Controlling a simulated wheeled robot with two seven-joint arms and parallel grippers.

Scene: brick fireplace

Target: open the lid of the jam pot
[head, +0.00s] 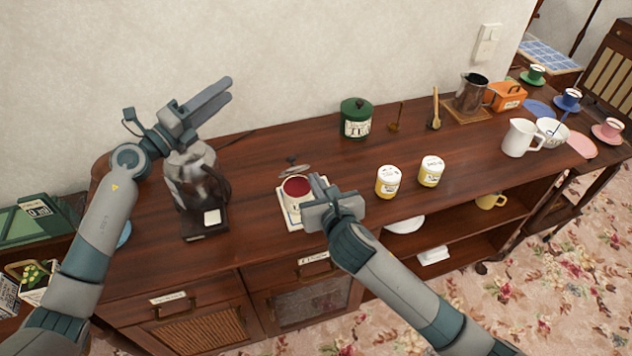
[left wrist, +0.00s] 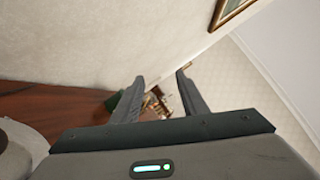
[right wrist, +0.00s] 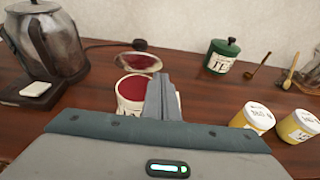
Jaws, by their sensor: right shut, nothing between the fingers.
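The jam pot (head: 293,206) is a white pot with dark red jam showing in its open top. It stands upright on a pale tile on the sideboard, and shows in the right wrist view (right wrist: 128,103). Its lid (head: 294,171), a clear disc with a dark knob, is tipped back behind the rim, clear of the opening; it also shows in the right wrist view (right wrist: 138,61). Whether it is hinged I cannot tell. My right gripper (head: 318,182) is shut and empty, just right of the pot, hiding part of it. My left gripper (head: 222,93) is open and empty, raised above the kettle.
Two yellow jars, one nearer (head: 388,183) and one farther (head: 431,172), stand to the right. A green canister (head: 356,122) is at the back. A white jug (head: 519,138) is farther right.

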